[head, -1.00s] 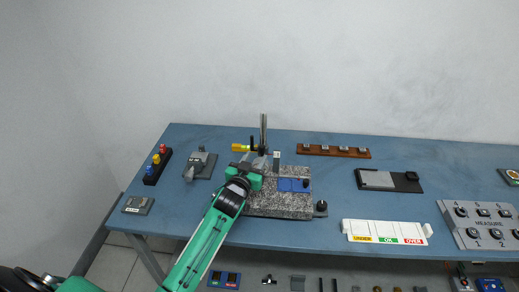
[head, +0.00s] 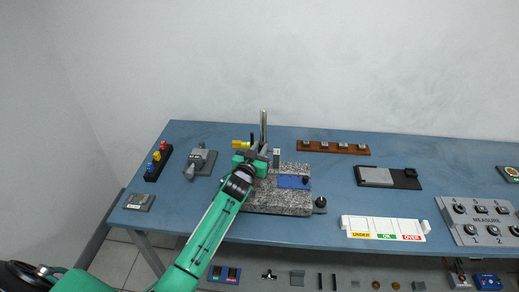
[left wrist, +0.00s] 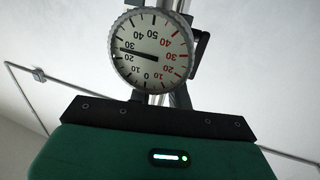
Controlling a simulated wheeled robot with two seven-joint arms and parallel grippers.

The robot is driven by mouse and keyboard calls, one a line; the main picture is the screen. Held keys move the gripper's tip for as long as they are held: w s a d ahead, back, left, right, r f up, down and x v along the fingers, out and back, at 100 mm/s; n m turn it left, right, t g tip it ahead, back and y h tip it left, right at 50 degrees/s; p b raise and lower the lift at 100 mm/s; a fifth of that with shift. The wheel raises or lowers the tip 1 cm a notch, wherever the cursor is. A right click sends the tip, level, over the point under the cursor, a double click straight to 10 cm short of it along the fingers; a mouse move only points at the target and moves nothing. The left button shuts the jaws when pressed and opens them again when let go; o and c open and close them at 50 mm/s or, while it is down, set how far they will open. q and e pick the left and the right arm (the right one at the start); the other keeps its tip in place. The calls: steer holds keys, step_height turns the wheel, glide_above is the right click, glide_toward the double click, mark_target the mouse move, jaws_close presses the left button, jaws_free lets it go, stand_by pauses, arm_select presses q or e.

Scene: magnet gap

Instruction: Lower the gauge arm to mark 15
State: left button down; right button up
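The gauge stand has an upright metal post (head: 263,128) on a speckled granite base (head: 285,205). A yellow-tipped part (head: 241,144) sticks out left of the post. My left gripper (head: 259,156) is at the stand, close by the post; its fingertips and what lies between them are hidden. In the left wrist view the round dial (left wrist: 150,51) appears upside down, just beyond the green hand. Its needle points between 20 and 30 on the black numbers. My right gripper is not in view.
A blue block (head: 293,182) lies on the granite base, with a black knob (head: 320,203) at its right corner. A grey device (head: 200,161) stands to the left. The white UNDER/OK/OVER tray (head: 385,227) and the MEASURE button panel (head: 485,218) are at the right.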

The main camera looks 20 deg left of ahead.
arm_select(q)
steer(key=shift+f+b, duration=0.55)
steer(key=shift+f, duration=0.3)
steer(key=c, duration=1.3)
jaws_free()
steer(key=s+b, duration=0.3)
steer(key=s, duration=1.1)
steer(key=shift+d, duration=0.15)
